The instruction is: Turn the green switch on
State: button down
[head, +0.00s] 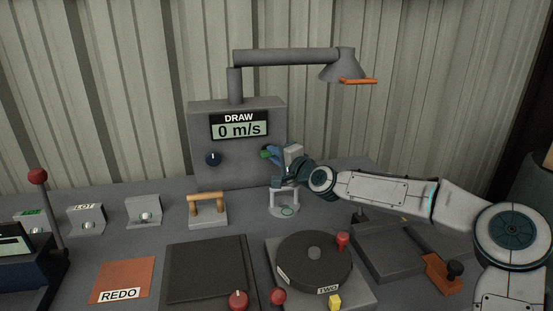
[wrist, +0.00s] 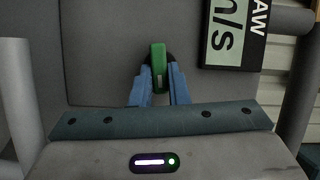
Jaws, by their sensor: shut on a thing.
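The green switch (wrist: 158,62) is on the front of the grey box (head: 237,170) under the DRAW display. It shows between the blue fingers of my gripper (wrist: 158,88) in the wrist view, and the fingers are shut on it. In the head view, a bit of the green switch (head: 265,153) shows at the tip of my gripper (head: 270,155), which reaches in from the right. Much of the switch's base is hidden by the fingers, and I cannot tell its on or off setting.
The display (head: 239,126) reads 0 m/s, with a dark knob (head: 213,159) below it. A lamp-like hood (head: 343,65) hangs above. A wooden-handled bracket (head: 207,207), a turntable (head: 314,262) and a red-knobbed lever (head: 38,177) stand on the bench.

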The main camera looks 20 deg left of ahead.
jog(key=shift+r, duration=0.15)
jog(key=c, duration=1.4)
grip_release()
jog(key=shift+w+a+f, duration=0.1)
jog(key=shift+f, duration=0.1)
jog(key=v, duration=1.3)
jog(key=shift+s+d+b, duration=0.3)
jog(key=shift+f, duration=0.1)
